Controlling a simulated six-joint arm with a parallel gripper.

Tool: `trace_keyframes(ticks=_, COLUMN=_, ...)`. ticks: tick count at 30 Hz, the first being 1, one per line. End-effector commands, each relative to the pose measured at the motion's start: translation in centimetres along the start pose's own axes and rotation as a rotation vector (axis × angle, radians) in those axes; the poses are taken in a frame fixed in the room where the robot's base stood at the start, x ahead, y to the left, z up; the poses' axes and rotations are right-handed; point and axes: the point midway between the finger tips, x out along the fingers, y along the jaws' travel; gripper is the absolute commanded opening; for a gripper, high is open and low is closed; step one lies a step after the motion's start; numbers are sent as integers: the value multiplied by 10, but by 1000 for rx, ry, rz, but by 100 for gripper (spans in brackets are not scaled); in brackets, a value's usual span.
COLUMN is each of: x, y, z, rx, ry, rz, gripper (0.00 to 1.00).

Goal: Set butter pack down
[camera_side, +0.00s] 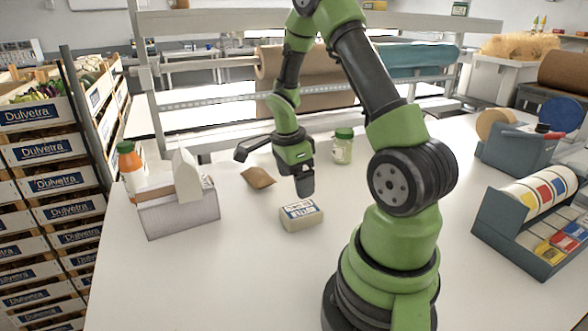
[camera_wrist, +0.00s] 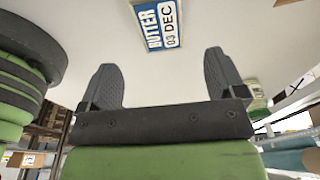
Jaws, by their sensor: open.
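The butter pack (camera_side: 301,215) is a small pale block with a blue and white label on top. It lies flat on the white table in the middle of the side view. In the wrist view its label (camera_wrist: 160,24) reads BUTTER 03 DEC and shows beyond the fingertips at the top edge. My gripper (camera_side: 304,188) is above the pack in the side view, with its fingers pointing down. In the wrist view my gripper (camera_wrist: 168,75) has its two dark fingers spread wide with nothing between them. The pack looks apart from both fingers.
A label dispenser (camera_side: 530,220) stands right. The front table is clear.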

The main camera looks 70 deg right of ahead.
Motion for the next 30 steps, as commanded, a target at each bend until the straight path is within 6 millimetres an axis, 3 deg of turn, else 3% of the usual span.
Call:
trace_keyframes(ticks=8, x=-32, y=1, z=5, rx=-46, ry=-9, rz=-21, gripper=89)
trace_keyframes(ticks=14, x=-98, y=22, z=35, rx=-405, ry=-65, rz=-167, gripper=89)
trace_keyframes(ticks=21, x=-180, y=94, z=69, rx=-1059, ry=-135, rz=-450, gripper=89)
trace_keyframes(ticks=25, x=-205, y=138, z=76, rx=-1398, ry=-152, rz=-623, gripper=89)
trace_keyframes(ticks=30, x=-220, y=180, z=75, rx=-1714, ry=-150, rz=-816, gripper=89)
